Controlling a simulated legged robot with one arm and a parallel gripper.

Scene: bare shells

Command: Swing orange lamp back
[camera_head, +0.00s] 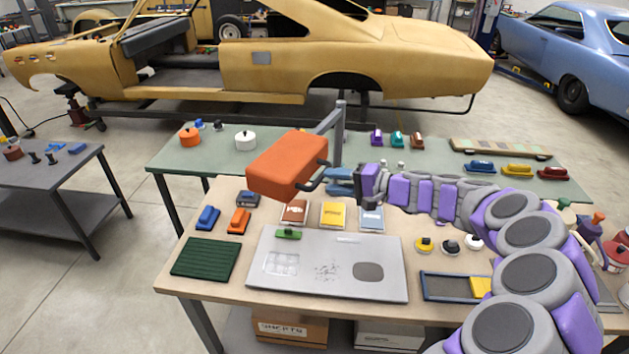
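The orange lamp (284,166) is a box-shaped orange head on a grey post and arm (338,130), held above the middle of the work tables. A black handle (313,182) sticks out from its right side.
The lamp hangs over a beige table with a grey panel (330,285), coloured cards, a green ribbed mat (204,259) and a blue-framed tray (450,287). A green table (210,155) behind holds several small items. A yellow car shell (400,50) stands beyond.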

